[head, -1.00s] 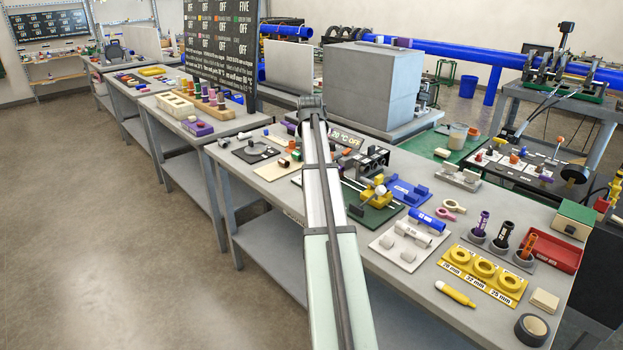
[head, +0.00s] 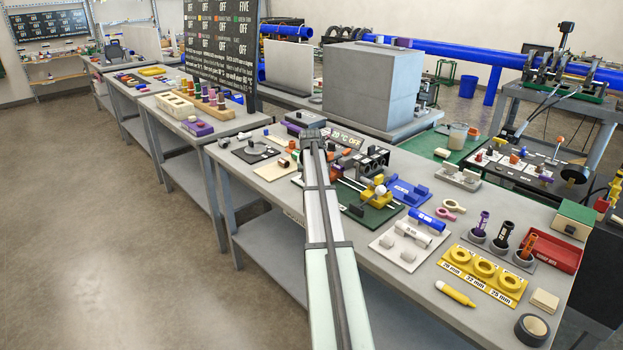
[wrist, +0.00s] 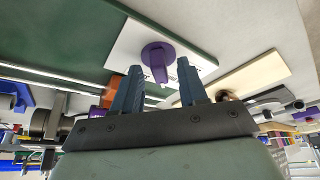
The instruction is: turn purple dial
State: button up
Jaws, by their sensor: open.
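The purple dial (wrist: 158,55), a round disc with a raised grip bar, sits on a white plate (wrist: 120,48) in the wrist view. My gripper (wrist: 160,66) is open, with one dark finger on each side of the dial's grip bar and nothing held. I cannot tell whether either finger touches the bar; gaps show on both sides. In the head view the end of my arm is over the middle of the bench, and my arm hides the fingers. I cannot make out the dial there.
A dark green board (wrist: 60,35) and a cream block (wrist: 260,75) flank the white plate in the wrist view. A large grey box (head: 370,88) stands behind.

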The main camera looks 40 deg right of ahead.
jog(key=shift+f, duration=0.2)
jog(key=shift+c, duration=0.4)
grip_shut()
